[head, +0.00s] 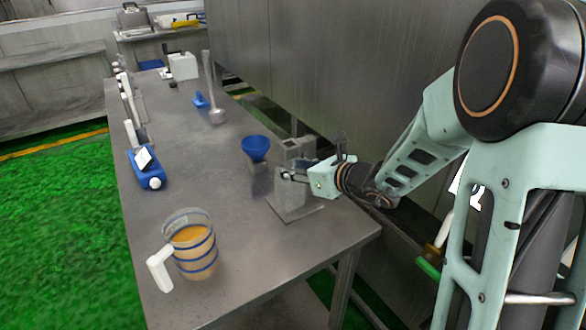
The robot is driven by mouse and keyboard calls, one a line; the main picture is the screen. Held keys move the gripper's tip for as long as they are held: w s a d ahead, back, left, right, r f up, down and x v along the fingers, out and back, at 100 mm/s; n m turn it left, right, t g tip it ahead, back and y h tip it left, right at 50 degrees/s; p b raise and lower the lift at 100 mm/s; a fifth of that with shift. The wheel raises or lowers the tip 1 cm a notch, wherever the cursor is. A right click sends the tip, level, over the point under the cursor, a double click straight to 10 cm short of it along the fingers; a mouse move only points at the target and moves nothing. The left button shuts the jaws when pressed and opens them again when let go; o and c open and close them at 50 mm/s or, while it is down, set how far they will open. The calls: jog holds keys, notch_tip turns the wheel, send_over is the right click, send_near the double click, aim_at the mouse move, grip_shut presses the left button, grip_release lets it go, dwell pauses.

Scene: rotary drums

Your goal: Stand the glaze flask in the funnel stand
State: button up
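A grey stand (292,201) with a flat base plate stands near the table's right edge. A blue funnel (256,148) sits just left of its upper part, above a small grey block. My gripper (288,174) reaches in from the right and is at the stand's upper part. Its fingers are small and blend with the grey, so I cannot tell whether they hold anything or touch the stand. A blue bottle-like thing (152,181) with a white label and a white end lies at the table's left edge. It may be the glaze flask; no name can be read.
A jug (194,262) with orange content, blue bands and a white handle stands on the table's near part. A pale long-necked thing (216,116), a small blue thing (200,101) and a white box (183,66) are farther back. The table middle (190,145) is clear. A metal wall rises on the right.

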jog(key=shift+s+d+r+p, duration=0.1)
jog(key=shift+d+r+p, duration=0.1)
jog(key=shift+r+p, duration=0.15)
jog(key=v, duration=1.1)
jog(key=shift+s+p, duration=0.25)
jog(key=shift+p, duration=0.1)
jog(key=shift+d+f, duration=0.1)
jog(key=shift+d, duration=0.05)
